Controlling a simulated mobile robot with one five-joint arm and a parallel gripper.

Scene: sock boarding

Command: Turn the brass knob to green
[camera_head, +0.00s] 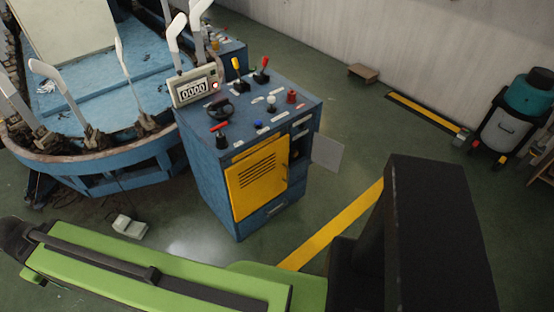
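A blue control cabinet (207,172) stands in the middle of the view. Its sloped top carries a yellow-topped lever (237,66), a red-topped lever (263,65), a black handwheel (219,108), a red-handled switch (220,129), a blue button (258,125), a pale knob (271,102) and a red button (291,97). I cannot make out a brass knob or a green mark at this size. A small grey door (327,152) stands open on its right, beside a dark opening (296,153) whose contents are unclear. My gripper is not in view.
A counter display (194,90) stands at the cabinet's back left. A round blue machine with white sock forms (122,58) is at the left. A grey box (129,227) lies on the floor. A teal-topped vacuum (529,95) stands far right. Floor right of the cabinet is clear.

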